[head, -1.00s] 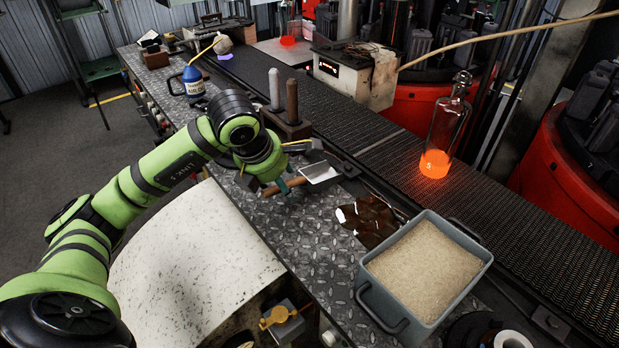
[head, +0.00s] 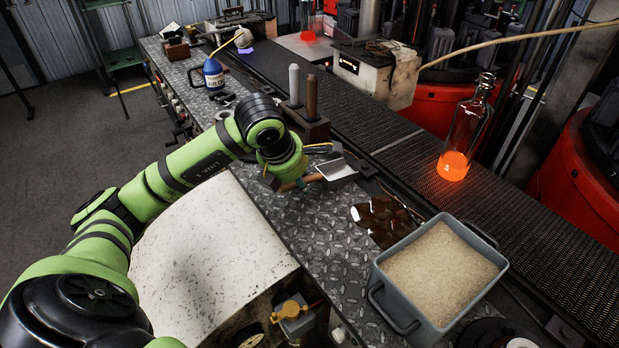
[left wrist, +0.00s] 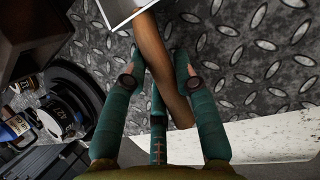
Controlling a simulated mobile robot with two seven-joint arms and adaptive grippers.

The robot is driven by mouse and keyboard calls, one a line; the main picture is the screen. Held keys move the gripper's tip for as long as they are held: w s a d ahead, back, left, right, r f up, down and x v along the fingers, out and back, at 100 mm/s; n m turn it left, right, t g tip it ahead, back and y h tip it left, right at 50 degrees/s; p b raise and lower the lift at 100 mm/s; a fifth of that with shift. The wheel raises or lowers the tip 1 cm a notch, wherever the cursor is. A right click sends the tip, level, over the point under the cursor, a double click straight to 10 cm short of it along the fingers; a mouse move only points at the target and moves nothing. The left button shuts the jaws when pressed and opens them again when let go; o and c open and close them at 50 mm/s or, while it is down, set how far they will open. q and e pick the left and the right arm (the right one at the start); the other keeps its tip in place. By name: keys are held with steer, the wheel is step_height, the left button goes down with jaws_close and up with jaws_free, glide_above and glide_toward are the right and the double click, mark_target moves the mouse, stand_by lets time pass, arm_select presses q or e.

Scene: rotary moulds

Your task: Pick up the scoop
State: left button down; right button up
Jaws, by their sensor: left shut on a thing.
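The scoop has a shiny metal pan (head: 337,171) and a brown wooden handle (head: 291,185). It is at the middle of the metal worktop in the head view. My left gripper (head: 299,183) is at the handle. The handle's end points back toward the palm, and only part of the pan (left wrist: 118,9) shows at the top edge. I cannot tell whether the scoop is clear of the worktop. My right gripper is out of view.
A grey bin of pale granules (head: 440,272) and a dark brown glossy patch (head: 382,220) are right of the scoop. A wooden block with two upright rods (head: 307,128) stands just behind. A glowing bottle (head: 465,140) is on the dark conveyor (head: 400,150).

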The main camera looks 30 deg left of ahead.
mark_target(304, 178)
arm_select(q)
steer(key=shift+w+r, duration=0.2)
steer(key=shift+r, duration=0.4)
steer(key=r, duration=0.2)
steer(key=d+r, duration=0.1)
steer(key=shift+w+r+b, duration=0.15)
steer(key=shift+r+b, duration=0.2)
steer(key=shift+b, duration=0.05)
steer(key=s+d+r, duration=0.5)
steer(key=d+r, duration=0.1)
steer(key=d, duration=0.4)
steer(key=shift+a, duration=0.1)
stand_by(0.8)
